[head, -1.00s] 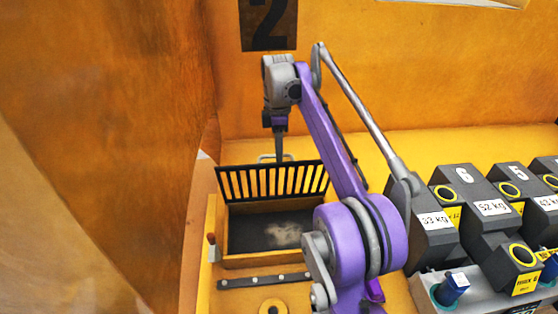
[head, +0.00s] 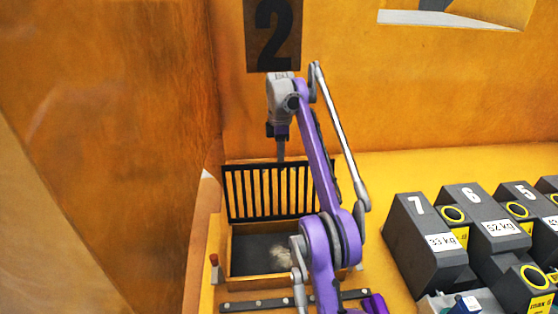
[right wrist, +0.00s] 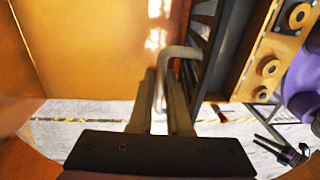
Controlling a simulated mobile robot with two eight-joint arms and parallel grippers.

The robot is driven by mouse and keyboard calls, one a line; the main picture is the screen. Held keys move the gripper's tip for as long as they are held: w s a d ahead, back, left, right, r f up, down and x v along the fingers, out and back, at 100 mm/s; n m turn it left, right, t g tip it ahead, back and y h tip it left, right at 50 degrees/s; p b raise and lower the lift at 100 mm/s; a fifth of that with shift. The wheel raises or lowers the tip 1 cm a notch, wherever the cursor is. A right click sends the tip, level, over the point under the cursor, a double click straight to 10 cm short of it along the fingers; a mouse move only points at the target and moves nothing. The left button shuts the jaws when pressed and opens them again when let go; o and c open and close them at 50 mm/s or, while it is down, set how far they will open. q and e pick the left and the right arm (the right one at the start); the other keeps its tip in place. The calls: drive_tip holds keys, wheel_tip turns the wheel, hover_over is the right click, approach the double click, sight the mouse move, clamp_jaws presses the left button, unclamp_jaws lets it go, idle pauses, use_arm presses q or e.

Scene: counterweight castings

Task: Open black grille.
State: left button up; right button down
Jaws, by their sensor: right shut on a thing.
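The black grille (head: 247,193) stands raised, close to upright, at the back of a wooden box (head: 236,231) in the head view. Its bars also show in the right wrist view (right wrist: 208,22). My right gripper (head: 281,157) is at the grille's top edge. In the right wrist view its fingers (right wrist: 165,85) are shut on a grey bent handle (right wrist: 184,52) at the grille. The fingertips are partly hidden behind the grille in the head view. My left gripper is not in view.
The box has a dark floor with a pale patch. Dark numbered castings (head: 425,230) with weight labels stand at the right. A sign with a 2 (head: 272,35) hangs on the orange back wall. An orange wall is close on the left. Yellow surface lies clear between box and castings.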

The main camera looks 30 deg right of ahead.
drive_tip(key=shift+w+d+f, duration=0.15)
drive_tip(key=shift+w+d, duration=0.1)
drive_tip(key=shift+d, duration=0.05)
drive_tip(key=c, duration=1.3)
unclamp_jaws()
drive_tip(key=shift+o, duration=1.1)
drive_tip(key=shift+w+d+f, duration=0.1)
drive_tip(key=shift+w, duration=0.05)
drive_tip(key=shift+o, duration=1)
drive_tip(key=shift+w+d+f, duration=0.2)
drive_tip(key=shift+w, duration=0.1)
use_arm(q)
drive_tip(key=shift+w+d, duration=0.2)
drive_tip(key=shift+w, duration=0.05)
use_arm(e)
drive_tip(key=shift+s+a+r, duration=0.15)
drive_tip(key=shift+s+a, duration=0.05)
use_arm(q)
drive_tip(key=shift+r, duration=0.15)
use_arm(e)
drive_tip(key=shift+a+r, duration=0.1)
drive_tip(key=shift+a, duration=0.05)
